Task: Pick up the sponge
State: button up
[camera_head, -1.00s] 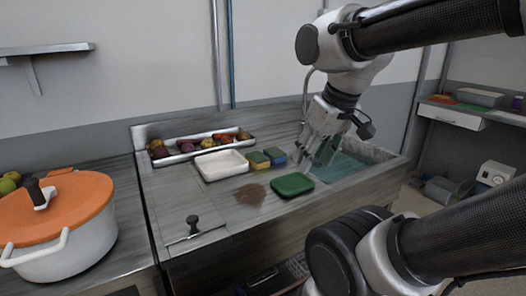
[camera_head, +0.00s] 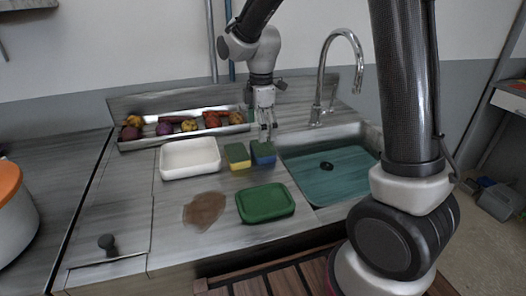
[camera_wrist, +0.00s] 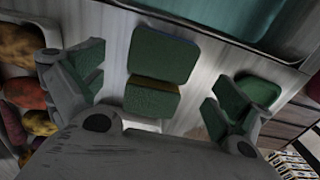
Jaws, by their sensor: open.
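Two sponges lie side by side on the counter. The sponge with a blue side and dark green top (camera_head: 263,153) is nearer the sink; it also shows in the wrist view (camera_wrist: 163,55). The sponge with a yellow side and green top (camera_head: 238,155) is left of it; in the wrist view it (camera_wrist: 152,99) lies below the other. My gripper (camera_head: 268,136) is open and empty, pointing down above the blue-sided sponge. In the wrist view its green-padded fingers (camera_wrist: 160,85) are spread on either side of the sponges. Fingertip height above the sponges is hard to tell.
A white tray (camera_head: 190,143) stands left of the sponges, a green dish (camera_head: 265,215) in front beside a brown stain (camera_head: 204,209). A produce rack (camera_head: 150,143) runs behind. The sink (camera_head: 330,200) and its tall faucet (camera_head: 320,85) are at the right.

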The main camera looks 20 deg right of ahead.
aim_at(263, 146)
notch_tip(263, 146, down, 6)
jog(key=shift+s+d+f, duration=0.15)
jog(key=shift+f, duration=0.1)
jog(key=c, duration=0.5)
